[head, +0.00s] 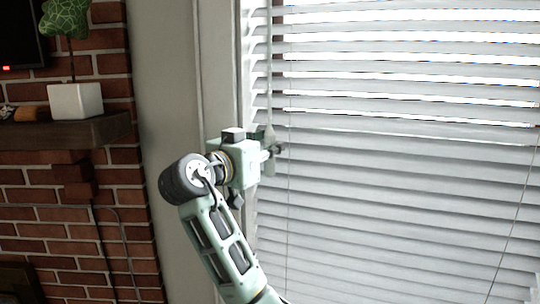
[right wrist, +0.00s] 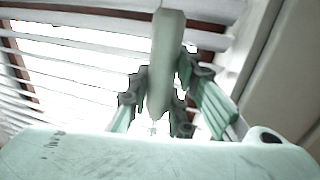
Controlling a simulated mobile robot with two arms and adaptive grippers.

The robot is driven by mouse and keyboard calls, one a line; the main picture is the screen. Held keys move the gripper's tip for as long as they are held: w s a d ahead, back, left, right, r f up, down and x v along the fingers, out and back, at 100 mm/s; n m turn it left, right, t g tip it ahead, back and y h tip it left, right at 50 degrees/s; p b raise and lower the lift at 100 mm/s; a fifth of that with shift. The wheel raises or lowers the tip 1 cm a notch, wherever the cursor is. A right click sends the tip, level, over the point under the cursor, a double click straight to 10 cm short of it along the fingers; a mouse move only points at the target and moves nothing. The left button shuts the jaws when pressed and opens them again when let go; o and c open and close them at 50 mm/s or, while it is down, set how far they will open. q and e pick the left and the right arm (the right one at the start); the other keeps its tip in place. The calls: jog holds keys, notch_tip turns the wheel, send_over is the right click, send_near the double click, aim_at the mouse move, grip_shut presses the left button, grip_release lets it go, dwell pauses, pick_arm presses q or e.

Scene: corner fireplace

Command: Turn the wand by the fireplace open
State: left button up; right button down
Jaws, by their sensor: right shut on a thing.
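The wand (head: 269,62) is a thin pale rod hanging upright in front of the left end of the window blind (head: 400,165). The blind's slats are tilted, with bright gaps between the upper ones; the lower ones look closer together. My left gripper is not in view.
A wooden mantel shelf (head: 75,132) on the brick wall (head: 75,230) holds a white pot (head: 76,101) with a green plant. The window frame (head: 220,65) stands just left of the blind. Thin cords hang in front of the slats.

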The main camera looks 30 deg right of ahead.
jog(key=m+g+h, duration=0.1)
jog(key=m+g, duration=0.1)
jog(key=g, duration=0.1)
jog(key=shift+w, duration=0.1)
jog(key=m+g, duration=0.1)
jog(key=g, duration=0.1)
jog(key=shift+r+m+g, duration=0.1)
jog(key=shift+m+g, duration=0.3)
jog(key=m+g+p, duration=0.1)
jog(key=m+g, duration=0.1)
jog(key=g, duration=0.1)
jog(key=shift+r, duration=0.1)
jog(key=shift+m+g+p, duration=0.95)
jog(key=shift+m+g, duration=0.05)
jog(key=shift+g, duration=0.6)
jog(key=shift+f, duration=0.2)
jog(key=c, duration=1.6)
grip_release()
jog(key=shift+o, duration=0.2)
jog(key=shift+r, duration=0.1)
notch_tip(320, 180, up, 10)
jog(key=shift+f, duration=0.15)
